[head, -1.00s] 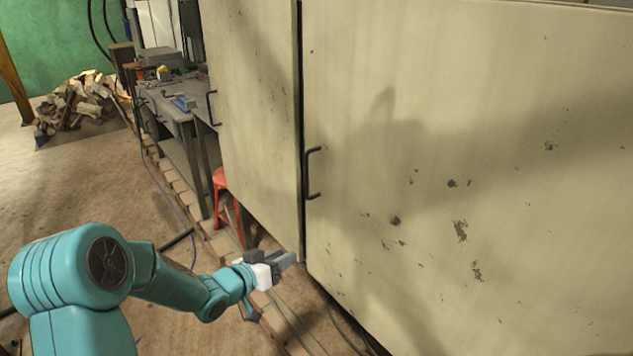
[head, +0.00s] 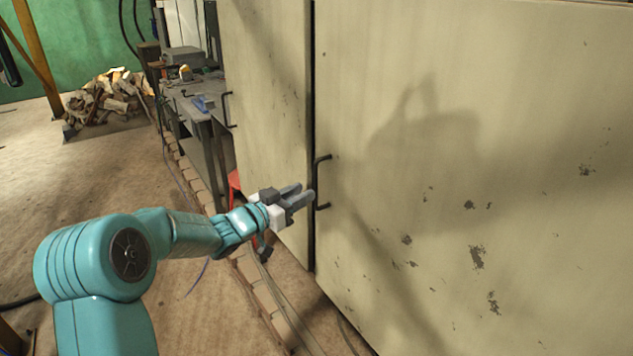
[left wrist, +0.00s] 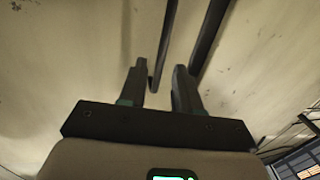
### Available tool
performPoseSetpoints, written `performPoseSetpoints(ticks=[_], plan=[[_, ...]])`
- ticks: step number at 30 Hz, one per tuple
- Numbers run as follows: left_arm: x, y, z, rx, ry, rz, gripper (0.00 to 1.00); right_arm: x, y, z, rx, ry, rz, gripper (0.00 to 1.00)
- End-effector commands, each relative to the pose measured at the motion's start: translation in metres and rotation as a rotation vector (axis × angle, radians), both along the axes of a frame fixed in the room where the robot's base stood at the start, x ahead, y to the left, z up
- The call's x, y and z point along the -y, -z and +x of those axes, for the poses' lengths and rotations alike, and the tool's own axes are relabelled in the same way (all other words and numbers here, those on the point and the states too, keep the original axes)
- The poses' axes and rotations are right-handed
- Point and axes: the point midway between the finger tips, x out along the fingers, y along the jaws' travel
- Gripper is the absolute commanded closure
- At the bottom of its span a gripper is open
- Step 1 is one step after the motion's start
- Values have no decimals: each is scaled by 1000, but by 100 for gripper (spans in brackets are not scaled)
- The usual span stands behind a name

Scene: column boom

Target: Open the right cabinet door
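The right cabinet door (head: 520,130) is a large cream panel with chipped paint, shut beside the left door (head: 270,90). Its dark bar handle (head: 316,172) stands upright near the door gap. My left gripper (head: 306,194) is open, with its fingertips at the lower part of this handle. In the left wrist view the handle (left wrist: 168,48) runs down toward the space between the two fingers (left wrist: 160,78), and its end shows between them. I cannot tell whether the fingers touch it. The dark door gap (left wrist: 211,35) lies to its right. My right gripper is not in view.
The left door's edge is close beside my gripper. A red stool (head: 234,185) is partly hidden by my arm. A row of bricks (head: 265,300) edges the floor; open floor lies left.

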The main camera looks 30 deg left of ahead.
Motion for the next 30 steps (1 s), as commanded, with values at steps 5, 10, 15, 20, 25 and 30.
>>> performPoseSetpoints(ticks=[5,10,15,20,25,30], plan=[[7,-1,36,-1,2,-1,67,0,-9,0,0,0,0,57],[10,0,54,-1,0,-1,67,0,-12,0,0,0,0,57],[11,1,60,-1,0,-1,67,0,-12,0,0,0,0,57],[11,1,60,-1,-1,-1,67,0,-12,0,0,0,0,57],[10,1,59,-1,-1,0,100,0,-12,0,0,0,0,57],[10,1,59,-1,-1,0,100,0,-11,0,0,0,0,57]])
